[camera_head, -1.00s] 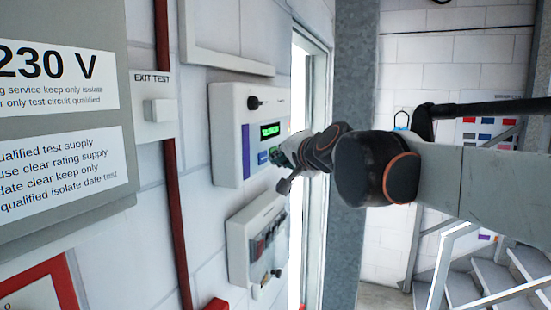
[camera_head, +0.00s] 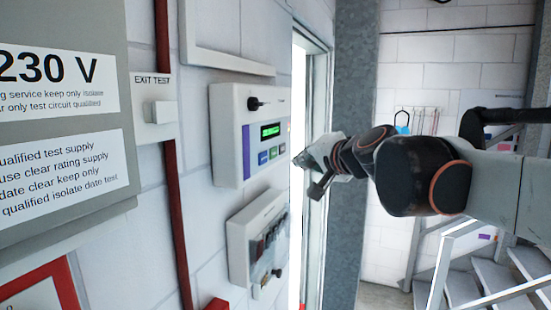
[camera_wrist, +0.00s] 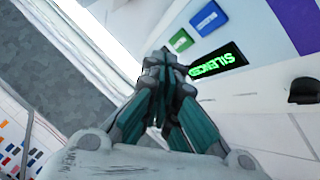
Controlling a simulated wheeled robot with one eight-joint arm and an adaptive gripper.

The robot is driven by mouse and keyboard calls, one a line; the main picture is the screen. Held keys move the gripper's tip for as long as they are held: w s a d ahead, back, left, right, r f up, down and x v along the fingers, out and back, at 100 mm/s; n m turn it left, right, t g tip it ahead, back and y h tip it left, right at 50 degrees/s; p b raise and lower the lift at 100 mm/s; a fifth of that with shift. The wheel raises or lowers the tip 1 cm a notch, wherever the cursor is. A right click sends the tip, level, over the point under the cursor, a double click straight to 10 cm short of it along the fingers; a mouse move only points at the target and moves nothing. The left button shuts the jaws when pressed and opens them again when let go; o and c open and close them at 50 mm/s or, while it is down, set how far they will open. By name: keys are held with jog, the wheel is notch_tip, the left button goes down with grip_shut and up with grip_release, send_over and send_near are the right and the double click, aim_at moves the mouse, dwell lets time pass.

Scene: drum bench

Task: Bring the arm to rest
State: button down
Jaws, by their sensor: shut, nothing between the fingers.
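My gripper (camera_head: 303,158) is at the end of my arm in the head view, a short way to the right of a white wall panel (camera_head: 228,140) and apart from it. In the wrist view my gripper (camera_wrist: 158,62) has its fingers together with nothing between them. The panel has a green lit display (camera_head: 270,131), which reads "SILENCED" in the wrist view (camera_wrist: 217,61). Blue and green buttons (camera_wrist: 181,40) sit beside the display. A black key switch (camera_head: 256,103) is above the display.
A second white box (camera_head: 243,247) hangs below the panel. A grey cabinet (camera_head: 60,185) and an exit test switch (camera_head: 157,111) are at the left. A door frame (camera_head: 313,100) and grey pillar (camera_head: 351,230) stand behind my gripper. Stairs (camera_head: 480,275) are at the lower right.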

jog(key=s+d+f+n+g+h+b, duration=0.2)
jog(key=s+d+f+b, duration=0.3)
jog(key=f, duration=1.7)
jog(key=s+d+f+n+g+h+b, duration=0.2)
jog(key=s+d+f+b, duration=0.4)
jog(key=s+f+b, duration=0.9)
jog(key=s+d+f+n+g+h+b, duration=0.2)
jog(key=s+d+f+b, duration=0.3)
jog(key=f, duration=2.4)
jog(key=s+b, duration=0.5)
jog(key=b, duration=0.6)
jog(key=shift+d+f+g+h, duration=0.25)
jog(key=shift+f+g+h, duration=0.15)
